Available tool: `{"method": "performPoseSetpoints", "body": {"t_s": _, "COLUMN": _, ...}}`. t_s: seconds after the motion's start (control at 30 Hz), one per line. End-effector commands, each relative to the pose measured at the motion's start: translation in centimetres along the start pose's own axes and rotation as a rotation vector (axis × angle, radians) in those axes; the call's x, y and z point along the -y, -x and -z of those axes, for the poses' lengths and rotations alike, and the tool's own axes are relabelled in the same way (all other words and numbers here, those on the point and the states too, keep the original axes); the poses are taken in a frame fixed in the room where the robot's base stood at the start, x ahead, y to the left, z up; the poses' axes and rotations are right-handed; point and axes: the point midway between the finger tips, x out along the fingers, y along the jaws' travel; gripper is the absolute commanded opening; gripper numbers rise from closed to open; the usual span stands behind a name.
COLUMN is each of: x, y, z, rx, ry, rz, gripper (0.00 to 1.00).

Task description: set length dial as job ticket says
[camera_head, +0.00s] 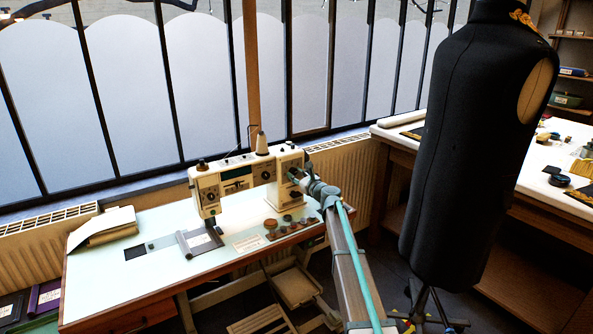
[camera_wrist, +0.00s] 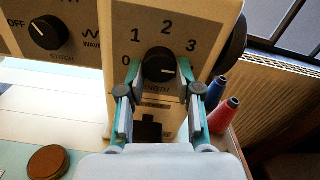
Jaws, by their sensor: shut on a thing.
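The length dial (camera_wrist: 159,65) is a black knob on the cream sewing machine (camera_head: 234,182), with 0, 1, 2 and 3 around it. Its white mark points right and slightly down, below the 3. Any number further round on the right is hidden by a finger. My gripper (camera_wrist: 159,82) has its two teal fingers shut on the dial from both sides; they partly cover the LENGTH label. In the head view my gripper (camera_head: 297,180) is at the machine's right end. A pale card (camera_head: 247,242) lies on the table before the machine, possibly the job ticket; its writing is too small to read.
The stitch dial (camera_wrist: 47,32) is left of the length dial. Blue and red thread spools (camera_wrist: 222,113) stand close to the right finger. Several round items (camera_head: 287,219) lie before the machine. A black dress form (camera_head: 465,150) stands to the right of my arm.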

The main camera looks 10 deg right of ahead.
Motion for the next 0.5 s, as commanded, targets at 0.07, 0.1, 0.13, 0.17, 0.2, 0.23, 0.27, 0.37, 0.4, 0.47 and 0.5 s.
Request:
{"method": "performPoseSetpoints", "body": {"t_s": 0.07, "x": 0.01, "y": 0.04, "z": -0.23, "rx": -0.002, "ry": -0.05, "rz": 0.0, "gripper": 0.0}}
{"method": "performPoseSetpoints", "body": {"t_s": 0.1, "x": -0.01, "y": 0.04, "z": -0.22, "rx": -0.001, "ry": -0.074, "rz": 0.0, "gripper": 0.0}}
{"method": "performPoseSetpoints", "body": {"t_s": 0.13, "x": -0.01, "y": 0.04, "z": -0.22, "rx": -0.001, "ry": -0.09, "rz": 0.0, "gripper": 0.0}}
{"method": "performPoseSetpoints", "body": {"t_s": 0.17, "x": -0.02, "y": 0.04, "z": -0.22, "rx": -0.001, "ry": -0.106, "rz": 0.0, "gripper": 0.0}}
{"method": "performPoseSetpoints", "body": {"t_s": 0.2, "x": -0.04, "y": 0.04, "z": -0.2, "rx": -0.001, "ry": -0.123, "rz": 0.0, "gripper": 0.0}}
{"method": "performPoseSetpoints", "body": {"t_s": 0.23, "x": -0.05, "y": 0.04, "z": -0.19, "rx": -0.001, "ry": -0.135, "rz": 0.0, "gripper": 0.0}}
{"method": "performPoseSetpoints", "body": {"t_s": 0.27, "x": -0.06, "y": 0.03, "z": -0.17, "rx": -0.001, "ry": -0.147, "rz": 0.0, "gripper": 0.0}}
{"method": "performPoseSetpoints", "body": {"t_s": 0.37, "x": -0.09, "y": 0.04, "z": -0.09, "rx": -0.001, "ry": -0.174, "rz": 0.0, "gripper": 0.0}}
{"method": "performPoseSetpoints", "body": {"t_s": 0.4, "x": -0.1, "y": 0.04, "z": -0.06, "rx": -0.001, "ry": -0.183, "rz": 0.0, "gripper": 0.0}}
{"method": "performPoseSetpoints", "body": {"t_s": 0.47, "x": -0.11, "y": 0.03, "z": -0.03, "rx": -0.001, "ry": -0.193, "rz": 0.0, "gripper": 0.0}}
{"method": "performPoseSetpoints", "body": {"t_s": 0.5, "x": -0.12, "y": 0.04, "z": 0.0, "rx": -0.001, "ry": -0.197, "rz": 0.0, "gripper": 0.0}}
